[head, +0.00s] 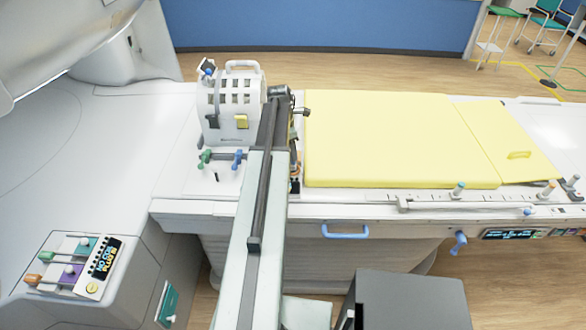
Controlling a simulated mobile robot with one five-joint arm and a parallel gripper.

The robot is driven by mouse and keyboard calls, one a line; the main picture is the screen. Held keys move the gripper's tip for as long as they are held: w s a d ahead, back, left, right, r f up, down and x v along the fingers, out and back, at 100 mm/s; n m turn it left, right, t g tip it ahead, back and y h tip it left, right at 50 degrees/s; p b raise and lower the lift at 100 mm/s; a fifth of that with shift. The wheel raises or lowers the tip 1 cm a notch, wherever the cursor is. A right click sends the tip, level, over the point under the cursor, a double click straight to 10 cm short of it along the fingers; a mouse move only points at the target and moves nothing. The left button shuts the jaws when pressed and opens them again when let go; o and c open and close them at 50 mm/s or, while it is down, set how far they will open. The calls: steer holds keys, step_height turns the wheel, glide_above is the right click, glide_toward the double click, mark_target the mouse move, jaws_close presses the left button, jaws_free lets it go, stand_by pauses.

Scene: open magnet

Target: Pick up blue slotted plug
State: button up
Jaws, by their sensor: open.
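A blue plug-like piece (238,159) lies on the white table top, in front of the white slatted coil housing (230,105). A similar green piece (205,158) lies to its left. The slots of the blue piece are too small to make out. My gripper (295,184) hangs at the far end of my arm, to the right of the blue piece and apart from it, by the left edge of the yellow pad. It is partly hidden behind my arm, small and open, and I see nothing held in it.
The yellow pad (390,140) covers the table to the right. A rail with small knobs (459,189) runs along the table's front edge, above a blue handle (345,232). A control panel (75,268) stands at lower left. The white scanner bore (60,40) overhangs upper left.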

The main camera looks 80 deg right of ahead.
mark_target(293, 164)
steer(key=f+b, duration=0.1)
steer(key=f, duration=0.1)
steer(key=f+b, duration=0.3)
steer(key=b, duration=0.1)
steer(key=shift+s+d+f, duration=0.2)
steer(key=shift+s+f, duration=0.1)
steer(key=shift+f, duration=0.1)
steer(key=shift+r, duration=0.15)
steer(key=shift+c, duration=0.3)
jaws_close()
steer(key=shift+r, duration=0.1)
